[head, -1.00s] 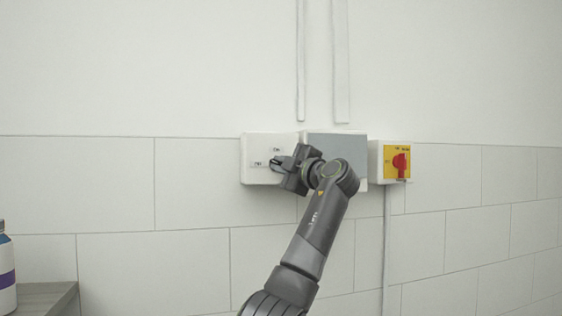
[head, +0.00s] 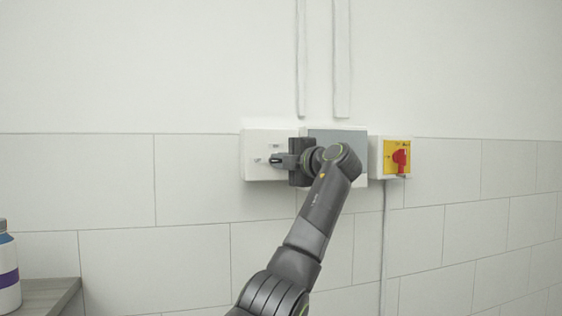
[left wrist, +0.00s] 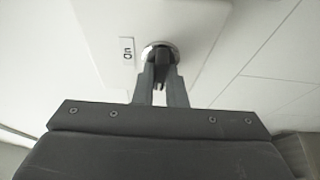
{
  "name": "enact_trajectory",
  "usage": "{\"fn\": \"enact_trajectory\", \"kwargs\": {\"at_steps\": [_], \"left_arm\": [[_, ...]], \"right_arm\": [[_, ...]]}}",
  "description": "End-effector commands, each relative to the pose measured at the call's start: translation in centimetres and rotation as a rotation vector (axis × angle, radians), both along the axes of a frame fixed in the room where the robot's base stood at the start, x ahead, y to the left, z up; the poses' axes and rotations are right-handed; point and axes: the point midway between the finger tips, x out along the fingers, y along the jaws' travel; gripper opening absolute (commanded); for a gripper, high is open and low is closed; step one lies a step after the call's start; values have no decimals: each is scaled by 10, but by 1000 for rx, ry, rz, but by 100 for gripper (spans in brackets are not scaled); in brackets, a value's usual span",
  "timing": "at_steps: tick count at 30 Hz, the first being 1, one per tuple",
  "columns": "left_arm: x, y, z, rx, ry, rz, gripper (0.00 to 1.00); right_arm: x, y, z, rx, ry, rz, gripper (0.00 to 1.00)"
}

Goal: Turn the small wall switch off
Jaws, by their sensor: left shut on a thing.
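The small wall switch has a dark knob with a shiny round collar (left wrist: 176,52) on a white box (head: 254,141) on the tiled wall. An "On" label (left wrist: 127,53) is beside the collar in the left wrist view. In the head view small labels sit above and left of the fingertips, too small to read surely. My left gripper (head: 277,160) reaches in from the right, its fingers about level. It also shows in the left wrist view (left wrist: 160,75), shut on the knob. The fingers hide part of the knob. My right gripper is not in view.
A grey panel (head: 351,138) sits behind my left wrist. Right of it is a yellow plate with a red rotary switch (head: 400,157). Conduits (head: 342,60) run up the wall. A bottle (head: 7,270) stands on a ledge (head: 48,290) at lower left.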

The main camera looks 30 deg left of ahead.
Motion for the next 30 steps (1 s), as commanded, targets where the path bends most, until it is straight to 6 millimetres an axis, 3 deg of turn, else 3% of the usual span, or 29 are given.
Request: {"fn": "enact_trajectory", "kwargs": {"at_steps": [6, 7, 12, 23, 30], "left_arm": [[0, 0, -2, -5, 2, 0, 0], [0, 0, -2, -5, 2, 0, 14], [0, 0, -1, -3, 1, 0, 33], [-2, -6, -2, -1, -1, -1, 33], [-14, -49, -6, -2, -3, -6, 33]], "right_arm": [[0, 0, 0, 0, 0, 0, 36], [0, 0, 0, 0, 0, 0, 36], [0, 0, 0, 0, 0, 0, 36], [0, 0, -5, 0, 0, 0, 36], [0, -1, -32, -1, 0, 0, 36]]}}
